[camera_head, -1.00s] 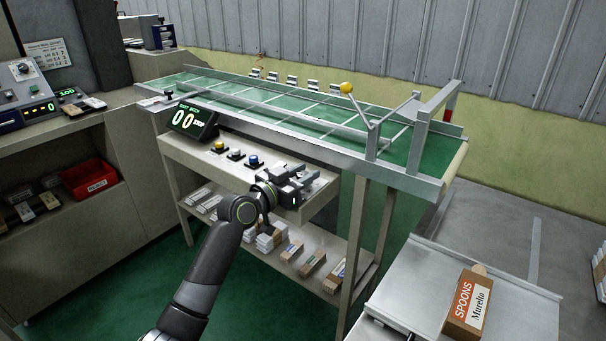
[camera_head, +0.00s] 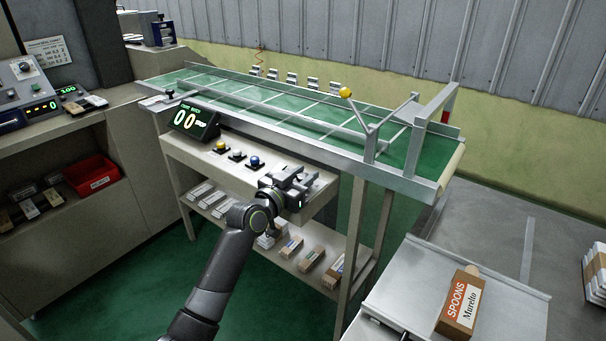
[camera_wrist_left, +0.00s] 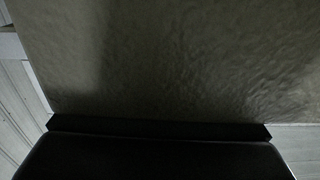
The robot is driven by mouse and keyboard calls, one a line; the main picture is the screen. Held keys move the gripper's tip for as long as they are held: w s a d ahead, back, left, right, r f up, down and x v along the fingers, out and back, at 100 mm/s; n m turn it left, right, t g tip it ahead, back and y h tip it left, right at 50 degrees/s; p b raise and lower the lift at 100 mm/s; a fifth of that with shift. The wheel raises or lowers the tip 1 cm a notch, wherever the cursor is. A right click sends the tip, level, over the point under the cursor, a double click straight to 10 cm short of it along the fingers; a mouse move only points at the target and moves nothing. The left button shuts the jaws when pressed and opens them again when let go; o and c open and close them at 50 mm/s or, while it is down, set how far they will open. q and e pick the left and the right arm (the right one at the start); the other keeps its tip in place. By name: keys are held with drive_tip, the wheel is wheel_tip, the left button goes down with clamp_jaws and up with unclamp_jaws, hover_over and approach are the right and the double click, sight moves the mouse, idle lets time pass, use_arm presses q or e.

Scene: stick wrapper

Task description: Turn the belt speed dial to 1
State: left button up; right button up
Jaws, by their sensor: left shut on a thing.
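My left gripper (camera_head: 290,187) is at the right part of the beige control shelf (camera_head: 185,155) under the conveyor, right of the blue button (camera_head: 255,161). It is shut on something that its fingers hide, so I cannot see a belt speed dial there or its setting. In the left wrist view a beige surface (camera_wrist_left: 170,60) fills most of the picture close up, above a dark edge. My right gripper is not seen.
A yellow button (camera_head: 219,147) and a white button (camera_head: 237,154) stand left of the blue one. The green conveyor (camera_head: 210,84) runs above. A separate panel (camera_head: 28,90) with a knob is at far left.

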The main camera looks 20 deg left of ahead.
use_arm(q)
drive_tip(key=o, duration=0.9)
drive_tip(key=shift+s, duration=0.1)
drive_tip(key=v, duration=1.7)
drive_tip(key=shift+s+a+f, duration=0.1)
drive_tip(key=shift+a, duration=0.05)
